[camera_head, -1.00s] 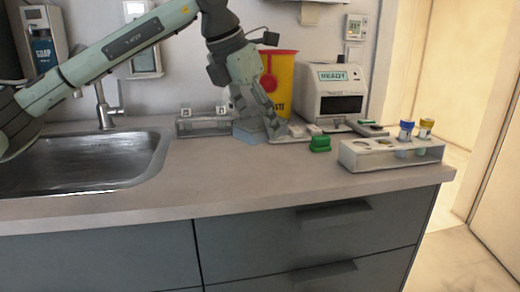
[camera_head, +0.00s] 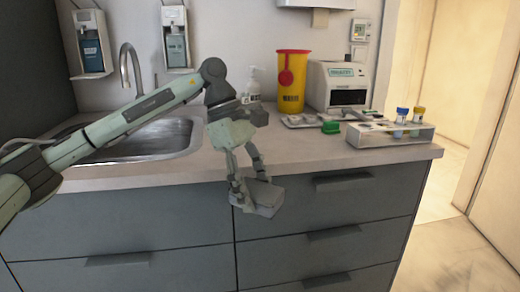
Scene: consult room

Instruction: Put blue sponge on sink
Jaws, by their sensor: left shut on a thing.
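The blue sponge (camera_head: 266,199) looks like a dull grey-blue block. My left gripper (camera_head: 251,190) points down and is shut on it. The sponge hangs in front of the drawer fronts, at or just below the line of the counter's front edge in the picture. The metal sink (camera_head: 196,138) is set into the counter at the left, and my left arm crosses in front of it. My right gripper is not in view.
A tube rack (camera_head: 390,138), a green block (camera_head: 330,127), a yellow bin (camera_head: 291,85) and a white device (camera_head: 338,88) stand on the right part of the counter (camera_head: 310,150). A tap (camera_head: 124,65) rises behind the sink.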

